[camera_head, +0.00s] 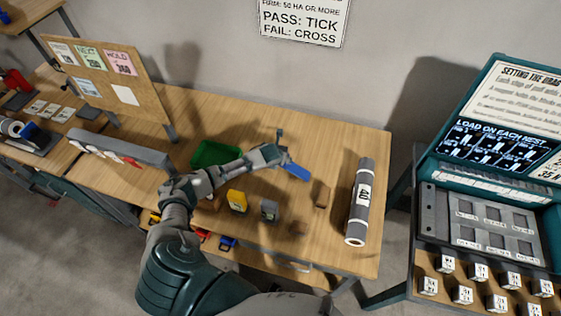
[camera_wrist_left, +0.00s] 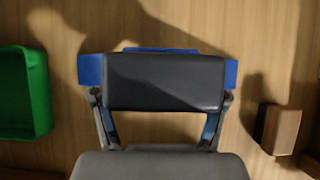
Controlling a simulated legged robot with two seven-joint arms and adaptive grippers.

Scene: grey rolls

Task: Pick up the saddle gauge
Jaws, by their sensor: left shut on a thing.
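A blue piece (camera_head: 296,170), which looks like the saddle gauge, is at the end of my left arm over the wooden bench. My left gripper (camera_head: 282,157) is shut on it. In the left wrist view the blue gauge (camera_wrist_left: 160,50) shows as a bar crossing behind a wide dark grey block, its blue ends sticking out on both sides. I cannot tell whether that block is part of the gauge or of my gripper. The gap between gauge and bench top is hard to judge. My right gripper is not in view.
A green tray (camera_head: 216,153) lies left of my gripper; a yellow box (camera_head: 237,201), a grey box (camera_head: 269,211) and brown blocks (camera_head: 321,194) stand nearer. A grey roll (camera_head: 359,203) lies at the right end of the bench (camera_head: 350,143). A teal case (camera_head: 455,170) stands further right.

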